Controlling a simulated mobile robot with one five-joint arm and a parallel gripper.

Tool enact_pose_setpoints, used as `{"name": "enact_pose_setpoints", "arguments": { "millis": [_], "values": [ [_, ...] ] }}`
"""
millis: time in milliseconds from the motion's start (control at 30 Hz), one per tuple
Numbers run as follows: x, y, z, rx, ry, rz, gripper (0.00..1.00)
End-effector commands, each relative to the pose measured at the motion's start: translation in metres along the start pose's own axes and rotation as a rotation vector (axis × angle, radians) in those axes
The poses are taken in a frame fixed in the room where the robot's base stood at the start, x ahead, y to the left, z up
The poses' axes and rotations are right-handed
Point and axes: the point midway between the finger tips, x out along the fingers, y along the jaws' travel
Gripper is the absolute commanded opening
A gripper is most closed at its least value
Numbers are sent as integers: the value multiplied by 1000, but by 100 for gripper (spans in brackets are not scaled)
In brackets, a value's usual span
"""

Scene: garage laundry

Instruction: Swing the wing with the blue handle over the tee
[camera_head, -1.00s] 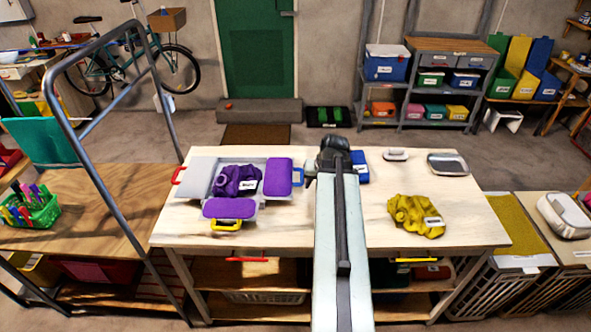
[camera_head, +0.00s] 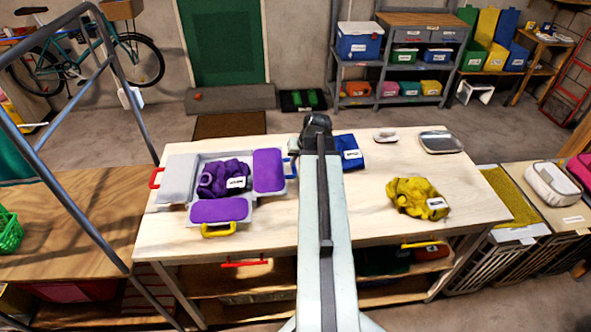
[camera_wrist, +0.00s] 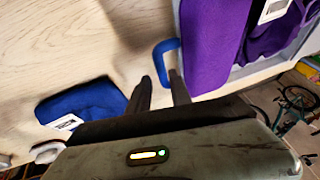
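The folding board lies on the table with a crumpled purple tee (camera_head: 222,178) on its middle. Its right wing (camera_head: 269,171) is purple, lies flat and carries the blue handle (camera_wrist: 163,58); in the head view my arm partly hides that handle. A grey wing (camera_head: 177,180) with a red handle (camera_head: 156,178) lies flat at the left. A purple front wing (camera_head: 219,210) has a yellow handle (camera_head: 218,230). My gripper (camera_wrist: 160,80) is open and empty, its fingertips close to the blue handle but not around it.
A blue folded cloth (camera_head: 349,152) lies just right of my arm. A yellow crumpled garment (camera_head: 416,196), a grey tray (camera_head: 440,142) and a small white object (camera_head: 385,135) lie farther right. A metal rail (camera_head: 110,50) rises at the left.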

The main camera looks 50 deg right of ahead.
Motion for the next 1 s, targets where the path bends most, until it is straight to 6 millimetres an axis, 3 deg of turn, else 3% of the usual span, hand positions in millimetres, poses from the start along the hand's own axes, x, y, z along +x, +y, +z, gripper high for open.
{"name": "enact_pose_setpoints", "arguments": {
  "millis": [33, 200, 433, 467, 533, 567, 1000],
  "values": [
    [20, 0, 2, -3, 0, -1, 25],
    [38, -2, 1, -6, -1, -2, 25],
    [36, -4, 0, -7, -1, -2, 25],
    [36, -4, 0, -7, -1, -2, 22],
    [36, -5, 0, -7, -1, -2, 3],
    [36, -5, 0, -7, -1, -2, 0],
    [36, -5, 0, -8, -1, -2, 0]
  ]
}}
